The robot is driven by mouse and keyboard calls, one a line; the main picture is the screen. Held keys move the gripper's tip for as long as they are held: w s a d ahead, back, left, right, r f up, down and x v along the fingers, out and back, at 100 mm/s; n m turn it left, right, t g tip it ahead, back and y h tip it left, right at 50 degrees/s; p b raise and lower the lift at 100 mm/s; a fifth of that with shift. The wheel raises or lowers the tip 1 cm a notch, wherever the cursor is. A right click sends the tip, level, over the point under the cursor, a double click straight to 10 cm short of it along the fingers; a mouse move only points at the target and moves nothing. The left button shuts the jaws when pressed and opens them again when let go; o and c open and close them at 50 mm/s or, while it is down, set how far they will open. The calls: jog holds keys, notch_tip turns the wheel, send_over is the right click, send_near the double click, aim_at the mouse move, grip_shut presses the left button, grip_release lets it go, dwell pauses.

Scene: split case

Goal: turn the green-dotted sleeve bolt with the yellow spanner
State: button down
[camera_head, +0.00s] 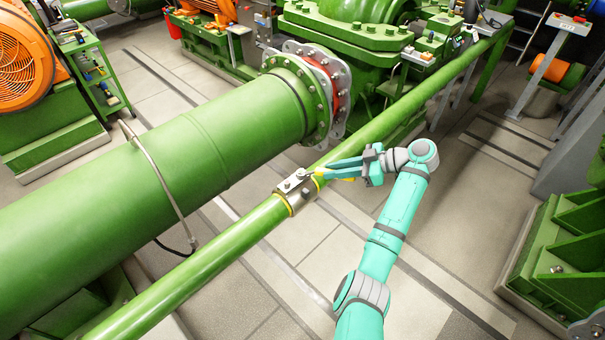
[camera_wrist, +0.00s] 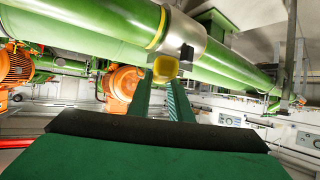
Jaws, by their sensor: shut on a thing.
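A metal sleeve (camera_head: 297,190) with yellow edges is clamped around the thin green pipe, with small bolts on its upper side in the head view. The sleeve shows at the top of the wrist view (camera_wrist: 187,40). My gripper (camera_head: 329,170) is at the sleeve's right side, its teal fingers pointing left. It is shut on the yellow spanner, whose yellow part (camera_wrist: 165,68) shows between the fingertips, in front of the sleeve. The spanner's jaw is mostly hidden; I cannot tell whether it sits on a bolt. No green dot can be made out.
The thin green pipe (camera_head: 235,238) runs diagonally beside a large green pipe (camera_head: 190,150) with a flange (camera_head: 322,88). A tool cart (camera_head: 92,70) stands at the back left. Open tiled floor (camera_head: 440,245) lies to the right of my arm.

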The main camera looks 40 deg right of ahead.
jog(key=shift+w+f, duration=0.1)
jog(key=shift+r, duration=1)
